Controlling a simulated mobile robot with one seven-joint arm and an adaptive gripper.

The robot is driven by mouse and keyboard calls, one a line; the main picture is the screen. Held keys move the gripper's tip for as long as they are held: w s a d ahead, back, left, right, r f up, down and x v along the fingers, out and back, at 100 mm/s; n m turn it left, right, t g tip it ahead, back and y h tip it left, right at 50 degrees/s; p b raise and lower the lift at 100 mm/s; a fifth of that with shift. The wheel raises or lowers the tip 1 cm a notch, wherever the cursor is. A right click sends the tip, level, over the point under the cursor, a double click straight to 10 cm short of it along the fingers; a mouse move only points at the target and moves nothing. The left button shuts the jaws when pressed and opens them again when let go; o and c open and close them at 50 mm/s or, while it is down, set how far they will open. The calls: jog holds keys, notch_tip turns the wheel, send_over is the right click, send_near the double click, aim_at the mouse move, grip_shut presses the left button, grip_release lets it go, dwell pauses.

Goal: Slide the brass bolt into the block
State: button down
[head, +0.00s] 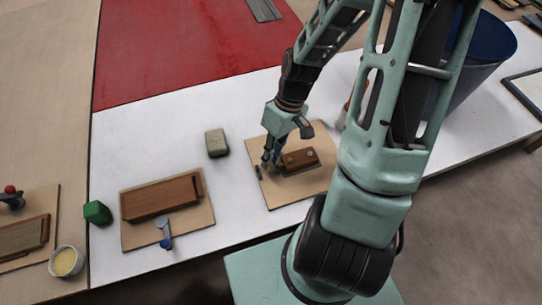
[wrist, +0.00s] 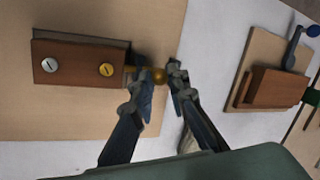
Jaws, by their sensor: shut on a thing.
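The brown wooden block (wrist: 80,62) is fixed on a tan board (wrist: 60,115) in the wrist view. Its top carries a grey slotted screw and a yellow one. The brass bolt (wrist: 159,76) sticks out of the block's right end, with a short shaft showing and a round knob at its outer end. How deep it sits inside is hidden. My gripper (wrist: 160,74) is shut on the knob, one finger on each side. In the head view my gripper (head: 270,164) is low over the board (head: 298,196), at the left end of the block (head: 306,162).
Left of it stand a board (head: 190,233) with a brown block and blue-handled lever, a grey-beige block (head: 216,143) and a green block (head: 97,212). A bowl (head: 66,262) is far left. A dark blue bin (head: 478,62) is behind my arm.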

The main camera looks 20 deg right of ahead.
jog(key=shift+d+r+p, duration=0.15)
jog(key=shift+d+p, duration=0.2)
jog(key=shift+d, duration=0.35)
jog(key=c, duration=1.9)
grip_release()
jog(key=shift+d, duration=0.1)
jog(key=shift+a, duration=0.2)
